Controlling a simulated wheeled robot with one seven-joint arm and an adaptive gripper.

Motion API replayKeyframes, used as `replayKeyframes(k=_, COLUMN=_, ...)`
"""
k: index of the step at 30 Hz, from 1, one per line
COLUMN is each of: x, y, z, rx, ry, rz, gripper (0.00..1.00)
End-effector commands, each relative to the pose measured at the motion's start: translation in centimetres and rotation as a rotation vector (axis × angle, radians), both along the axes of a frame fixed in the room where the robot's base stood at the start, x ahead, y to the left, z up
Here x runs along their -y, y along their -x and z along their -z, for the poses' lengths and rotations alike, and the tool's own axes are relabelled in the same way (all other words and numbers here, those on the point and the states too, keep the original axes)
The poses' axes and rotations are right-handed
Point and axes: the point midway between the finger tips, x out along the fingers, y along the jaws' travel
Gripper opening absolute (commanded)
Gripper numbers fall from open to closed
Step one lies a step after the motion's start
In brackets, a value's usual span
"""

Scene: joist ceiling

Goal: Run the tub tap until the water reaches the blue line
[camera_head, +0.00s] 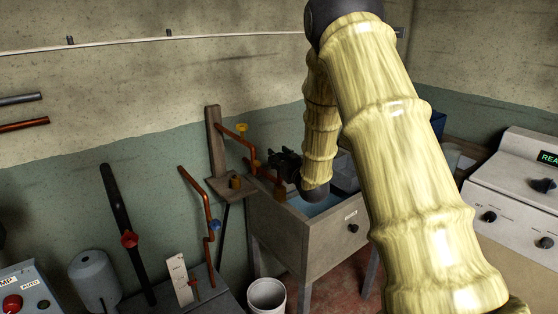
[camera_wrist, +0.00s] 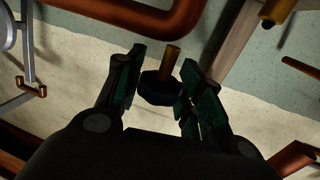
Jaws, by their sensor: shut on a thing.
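The grey tub (camera_head: 290,232) stands in the middle of the head view, with pale blue water (camera_head: 318,204) in it, partly hidden by my arm. I cannot make out a blue line on its inner wall. A copper pipe (camera_head: 233,136) with a yellow handle (camera_head: 242,128) runs down the wall to the tub's back left. My gripper (camera_head: 277,162) is at the end of this pipe, over the tub's rim. In the wrist view my gripper (camera_wrist: 162,75) is shut on a dark tap knob (camera_wrist: 160,90) with a brass stem (camera_wrist: 172,56). The spout and any stream are hidden.
A white bucket (camera_head: 266,296) stands on the floor by the tub. A second copper pipe (camera_head: 199,197) has a blue handle (camera_head: 215,225). A black knob (camera_head: 352,229) sits on the tub's front. A white appliance (camera_head: 510,195) stands to the right.

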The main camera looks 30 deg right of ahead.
Motion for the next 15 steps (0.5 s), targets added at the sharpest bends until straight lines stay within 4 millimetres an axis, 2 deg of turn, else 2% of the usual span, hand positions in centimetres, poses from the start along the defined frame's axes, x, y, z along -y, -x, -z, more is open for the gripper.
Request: replayKeyframes(k=15, x=0.12, y=-0.07, z=-0.24, rx=0.004, ry=0.002, rz=0.039, gripper=0.13)
